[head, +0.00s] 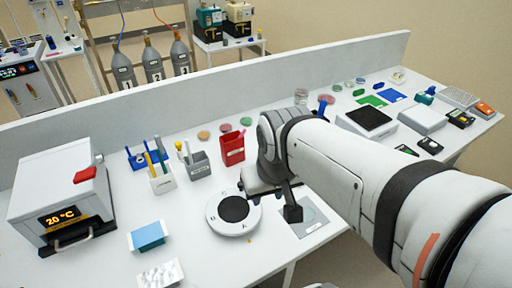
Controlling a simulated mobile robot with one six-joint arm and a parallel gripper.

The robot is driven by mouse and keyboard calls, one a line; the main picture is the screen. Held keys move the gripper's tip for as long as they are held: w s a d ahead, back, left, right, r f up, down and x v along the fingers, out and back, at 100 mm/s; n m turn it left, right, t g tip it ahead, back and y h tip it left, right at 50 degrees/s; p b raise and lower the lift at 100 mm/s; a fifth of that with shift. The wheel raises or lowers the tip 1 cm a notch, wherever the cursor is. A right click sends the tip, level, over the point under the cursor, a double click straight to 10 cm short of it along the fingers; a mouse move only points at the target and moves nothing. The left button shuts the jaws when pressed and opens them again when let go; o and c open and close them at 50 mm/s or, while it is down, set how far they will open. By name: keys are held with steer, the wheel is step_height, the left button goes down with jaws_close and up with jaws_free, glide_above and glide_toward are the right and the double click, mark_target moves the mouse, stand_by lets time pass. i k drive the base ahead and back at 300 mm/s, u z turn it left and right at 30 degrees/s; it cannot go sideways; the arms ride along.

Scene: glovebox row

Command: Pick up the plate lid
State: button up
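My gripper (292,213) is the dark end of my white arm, which reaches in from the right. It points down over a flat grey rectangular pad (314,221) near the front edge of the bench. The gripper is small and dark here, so I cannot tell whether its fingers are apart or hold anything. I cannot make out a plate lid for certain; one on or near the pad could be hidden by the gripper and the arm. A pale plate with a grid of wells (459,97) is at the far right.
A round white device with a dark top (233,212) stands just left of my gripper. A red holder (232,149), a grey tube rack (197,166) and a white 20 °C box (58,191) are farther left. A blue-topped box (149,237) is near the front.

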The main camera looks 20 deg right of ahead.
mark_target(309, 213)
steer(key=z, duration=0.15)
steer(key=k, duration=0.5)
steer(key=u, duration=1.5)
steer(key=k, duration=0.75)
steer(key=z, duration=1.4)
steer(key=i, duration=0.95)
steer(key=z, duration=0.05)
